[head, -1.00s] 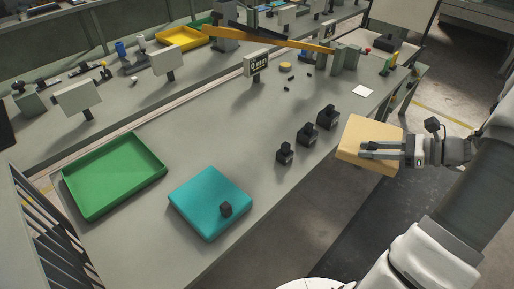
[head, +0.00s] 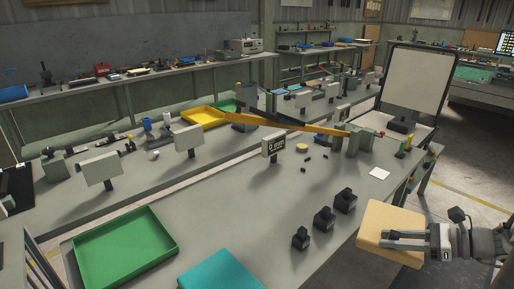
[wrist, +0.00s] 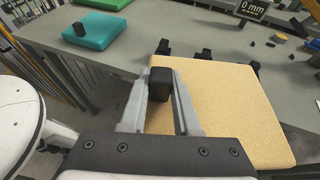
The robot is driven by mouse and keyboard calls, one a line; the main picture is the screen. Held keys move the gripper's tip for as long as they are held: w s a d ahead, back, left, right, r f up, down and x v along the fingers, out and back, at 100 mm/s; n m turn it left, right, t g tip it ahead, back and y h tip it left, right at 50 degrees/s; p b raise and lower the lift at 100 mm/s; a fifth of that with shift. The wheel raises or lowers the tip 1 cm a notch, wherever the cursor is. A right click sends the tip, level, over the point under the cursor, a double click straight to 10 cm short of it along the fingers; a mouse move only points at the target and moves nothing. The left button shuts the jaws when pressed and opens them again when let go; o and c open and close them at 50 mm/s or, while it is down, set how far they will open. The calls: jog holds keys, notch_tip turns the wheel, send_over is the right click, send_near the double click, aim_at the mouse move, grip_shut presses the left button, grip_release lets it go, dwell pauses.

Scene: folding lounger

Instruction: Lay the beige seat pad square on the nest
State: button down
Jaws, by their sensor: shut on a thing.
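The beige seat pad (head: 376,217) is held in the air by my gripper (head: 405,240), beside the right edge of the grey workbench (head: 190,225). In the wrist view, the fingers of my gripper (wrist: 160,100) are shut on the black knob (wrist: 160,84) on the face of the pad (wrist: 225,100). The pad lies mostly to the right of the fingers there. I cannot tell for sure which fixture is the nest. A teal pad (head: 218,272) lies on the bench at the lower edge of the head view; the wrist view shows its black knob.
Several black blocks (head: 323,220) stand along the bench edge near the pad. A green tray (head: 122,250) lies at the left. A "0 mm" sign (head: 273,146), a yellow-orange bar (head: 290,124) and grey blocks (head: 360,139) stand further back. The middle of the bench is clear.

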jog(key=w+a+m+t+h+p, duration=0.2)
jog(key=w+a, duration=0.2)
jog(key=a, duration=0.6)
jog(key=w+a+f+m+t+h+p, duration=0.1)
jog(key=w+a, duration=0.4)
jog(key=a, duration=0.6)
jog(key=shift+f+m+t+h+p, duration=0.2)
jog(key=shift+m+t+h+p, duration=0.4)
jog(key=shift+m+h+p, duration=0.5)
jog(key=shift+y, duration=0.3)
